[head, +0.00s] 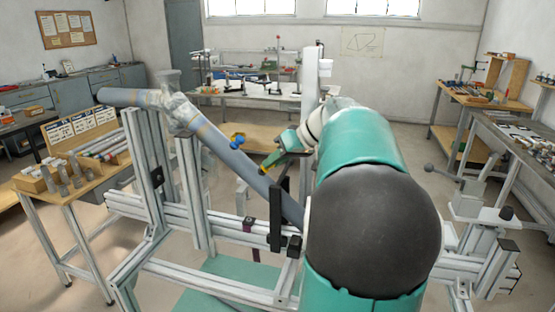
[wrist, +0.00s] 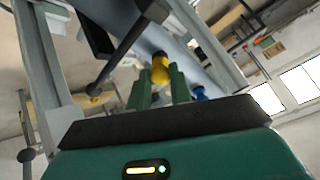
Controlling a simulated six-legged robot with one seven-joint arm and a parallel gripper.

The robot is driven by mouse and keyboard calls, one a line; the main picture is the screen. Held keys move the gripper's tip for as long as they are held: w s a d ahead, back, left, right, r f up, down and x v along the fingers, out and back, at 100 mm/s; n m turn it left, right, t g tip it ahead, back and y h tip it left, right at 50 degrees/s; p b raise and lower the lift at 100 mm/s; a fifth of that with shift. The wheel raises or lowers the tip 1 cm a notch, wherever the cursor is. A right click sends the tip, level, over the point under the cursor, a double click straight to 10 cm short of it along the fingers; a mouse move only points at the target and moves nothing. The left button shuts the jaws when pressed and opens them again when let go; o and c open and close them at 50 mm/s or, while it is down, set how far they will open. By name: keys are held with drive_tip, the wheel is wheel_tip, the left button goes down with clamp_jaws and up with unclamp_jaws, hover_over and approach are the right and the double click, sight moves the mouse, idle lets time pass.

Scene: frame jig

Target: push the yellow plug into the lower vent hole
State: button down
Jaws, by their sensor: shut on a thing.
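My gripper (head: 270,161) reaches in from the right toward the sloping blue-grey tube (head: 222,150) of the frame. Its green fingers are shut on the yellow plug (head: 263,169), whose end shows small beside the tube's lower half. In the wrist view the yellow plug (wrist: 160,68) sticks out past the fingertips (wrist: 160,86), with the tube (wrist: 125,18) right behind it. I cannot tell whether the plug touches the tube. A blue plug (head: 238,141) sits higher on the tube; a blue piece (wrist: 199,93) shows right of the fingers. The lower vent hole is not visible.
A dark upright clamp bar (head: 276,215) stands just below my gripper, by the tube's lower end. Aluminium frame posts (head: 151,165) stand at left. A side table (head: 50,200) with small parts is further left. My arm hides the frame's right part.

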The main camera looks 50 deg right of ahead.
drive_tip(key=shift+w+a+f, duration=0.15)
drive_tip(key=shift+w+f, duration=0.15)
drive_tip(key=shift+f, duration=0.1)
drive_tip(key=c, duration=1.2)
unclamp_jaws()
drive_tip(key=v, duration=1.4)
drive_tip(key=shift+w, duration=0.1)
